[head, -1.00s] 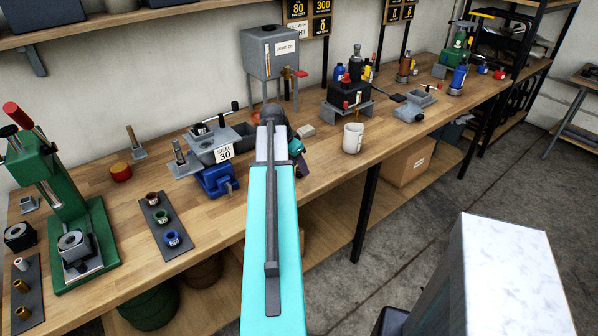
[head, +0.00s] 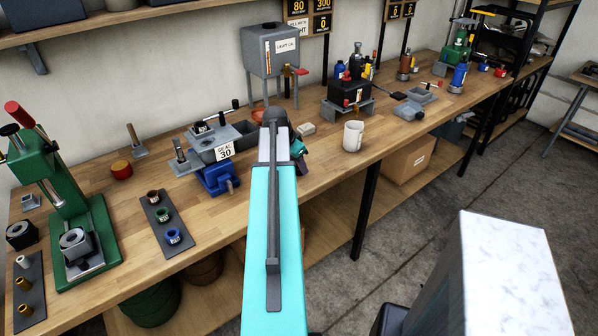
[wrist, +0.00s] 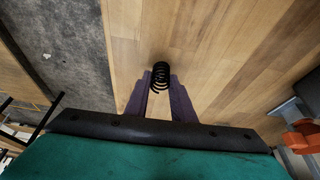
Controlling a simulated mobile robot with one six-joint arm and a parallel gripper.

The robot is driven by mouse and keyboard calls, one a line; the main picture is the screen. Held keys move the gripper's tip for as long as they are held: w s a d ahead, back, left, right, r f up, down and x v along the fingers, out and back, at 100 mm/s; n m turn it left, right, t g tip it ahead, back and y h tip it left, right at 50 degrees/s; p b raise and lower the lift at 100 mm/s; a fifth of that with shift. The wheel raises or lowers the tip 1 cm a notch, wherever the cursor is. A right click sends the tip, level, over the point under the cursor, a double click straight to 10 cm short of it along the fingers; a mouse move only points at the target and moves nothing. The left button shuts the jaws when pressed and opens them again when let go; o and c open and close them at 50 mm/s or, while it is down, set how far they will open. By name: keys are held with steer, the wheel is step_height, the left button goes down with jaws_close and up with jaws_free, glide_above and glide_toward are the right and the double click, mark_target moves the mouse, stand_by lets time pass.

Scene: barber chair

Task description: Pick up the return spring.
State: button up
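The return spring (wrist: 161,78) is a small black coil in the middle of the wrist view, with the wooden bench top behind it. My gripper (wrist: 161,82) has two purple fingers, one on each side of the spring at the tips. The gaps at its sides are too small to show whether the fingers press on it.
A grey tank (head: 270,52) stands behind. In the wrist view a grey and orange object (wrist: 300,125) is at the right.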

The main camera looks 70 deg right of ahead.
mark_target(300, 176)
steer(key=c, duration=0.4)
steer(key=shift+c, duration=0.2)
steer(key=shift+r, duration=0.2)
steer(key=shift+r+b, duration=0.75)
steer(key=shift+r, duration=0.6)
steer(key=shift+s+a+r, duration=0.1)
steer(key=shift+a+r, duration=0.05)
steer(key=shift+r, duration=0.05)
steer(key=s+a+b, duration=0.5)
steer(key=s+a, duration=0.2)
steer(key=a, duration=0.4)
steer(key=shift+a+r, duration=0.15)
steer(key=shift+r, duration=0.3)
steer(key=b, duration=0.2)
steer(key=shift+s+a+b, duration=0.1)
steer(key=shift+a+b, duration=0.1)
steer(key=shift+b, duration=0.15)
